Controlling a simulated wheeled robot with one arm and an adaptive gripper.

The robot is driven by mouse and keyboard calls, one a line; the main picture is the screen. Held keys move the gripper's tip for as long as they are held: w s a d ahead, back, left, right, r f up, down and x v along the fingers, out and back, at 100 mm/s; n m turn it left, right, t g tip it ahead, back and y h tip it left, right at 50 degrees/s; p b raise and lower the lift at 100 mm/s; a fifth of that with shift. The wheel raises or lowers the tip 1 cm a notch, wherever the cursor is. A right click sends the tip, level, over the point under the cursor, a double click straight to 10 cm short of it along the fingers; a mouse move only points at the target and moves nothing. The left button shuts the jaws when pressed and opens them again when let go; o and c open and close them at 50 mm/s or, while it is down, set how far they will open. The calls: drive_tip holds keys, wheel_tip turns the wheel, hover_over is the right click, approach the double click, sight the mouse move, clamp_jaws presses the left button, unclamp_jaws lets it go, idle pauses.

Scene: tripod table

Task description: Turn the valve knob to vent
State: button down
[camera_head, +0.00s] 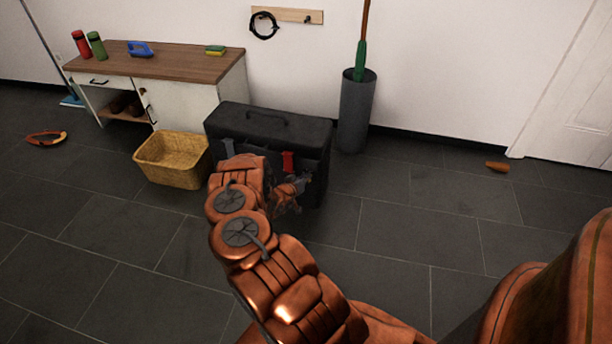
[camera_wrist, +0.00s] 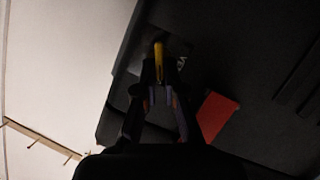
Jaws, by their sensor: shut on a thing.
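A black box-like case (camera_head: 270,122) with a carry handle on top stands on the floor near the wall. It has a red part (camera_head: 288,161) on its front, which also shows in the wrist view (camera_wrist: 215,115). My gripper (camera_head: 303,182) is at the front of the case, low and to the right, partly hidden by my arm. In the wrist view my gripper (camera_wrist: 158,82) is shut on a narrow yellow piece, which I take for the valve knob (camera_wrist: 158,58). A dark plate with pale lettering lies beside it. The lettering is too small to read, and the knob's turn cannot be told.
A wicker basket (camera_head: 172,160) stands left of the case. A wood-topped cabinet (camera_head: 165,62) is behind it. A grey cylindrical bin (camera_head: 356,110) stands behind right. A small brown object (camera_head: 497,167) lies far right. The floor to the right is mostly clear.

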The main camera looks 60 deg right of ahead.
drive_tip(key=shift+w+a+f+n+g+h+b, duration=0.25)
drive_tip(key=shift+n+g+h+b, duration=0.35)
drive_tip(key=shift+n+b, duration=1.05)
drive_tip(key=shift+w+d+f+n+g+h+b, duration=0.15)
drive_tip(key=shift+f+n+g+h+b, duration=0.4)
drive_tip(key=shift+n+b, duration=1.1)
drive_tip(key=shift+w+a+f+n+g+h+b, duration=0.1)
drive_tip(key=shift+n+g+h+b, duration=0.25)
drive_tip(key=shift+n+h+b, duration=0.9)
drive_tip(key=shift+n+y+b, duration=0.4)
drive_tip(key=shift+n+b, duration=0.1)
drive_tip(key=shift+n, duration=0.05)
drive_tip(key=shift+r, duration=0.1)
drive_tip(key=c, duration=1.3)
unclamp_jaws()
